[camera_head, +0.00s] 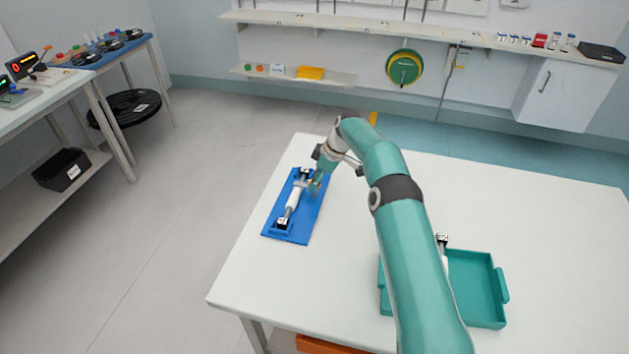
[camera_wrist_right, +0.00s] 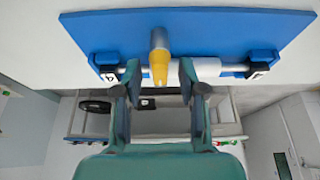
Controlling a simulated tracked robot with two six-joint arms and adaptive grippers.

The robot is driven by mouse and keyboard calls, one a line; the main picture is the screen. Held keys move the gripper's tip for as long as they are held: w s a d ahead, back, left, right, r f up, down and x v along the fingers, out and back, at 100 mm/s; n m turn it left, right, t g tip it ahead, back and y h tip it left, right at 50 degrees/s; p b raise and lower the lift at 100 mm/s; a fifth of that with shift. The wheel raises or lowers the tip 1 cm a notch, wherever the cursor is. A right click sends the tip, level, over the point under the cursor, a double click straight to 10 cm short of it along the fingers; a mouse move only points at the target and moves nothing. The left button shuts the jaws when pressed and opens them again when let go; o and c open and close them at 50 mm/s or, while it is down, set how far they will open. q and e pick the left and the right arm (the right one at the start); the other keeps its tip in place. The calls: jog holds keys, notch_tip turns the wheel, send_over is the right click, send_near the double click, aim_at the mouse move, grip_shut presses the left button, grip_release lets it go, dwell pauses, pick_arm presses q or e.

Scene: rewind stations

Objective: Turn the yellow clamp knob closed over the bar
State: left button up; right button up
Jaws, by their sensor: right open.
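The yellow clamp knob (camera_wrist_right: 159,65) stands out from the blue base plate (camera_wrist_right: 90,30) in the right wrist view. It sits in front of the pale bar (camera_wrist_right: 205,68), which lies across two blue end holders with black-and-white tags. In the head view the blue plate (camera_head: 272,222) lies on the white table with the bar (camera_head: 292,200) along it. My right gripper (camera_wrist_right: 154,75) is open, its two fingers on either side of the knob with a gap to each. In the head view the right gripper (camera_head: 318,183) is over the plate's far part. My left gripper is not in view.
A teal tray (camera_head: 485,290) stands on the white table (camera_head: 245,285), partly behind my right arm. A white part (camera_head: 442,250) shows at its far left. The table's right side is clear. Side benches stand at the left.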

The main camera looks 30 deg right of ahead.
jog(key=v, duration=1.1)
jog(key=shift+r, duration=0.35)
jog(key=shift+s, duration=0.1)
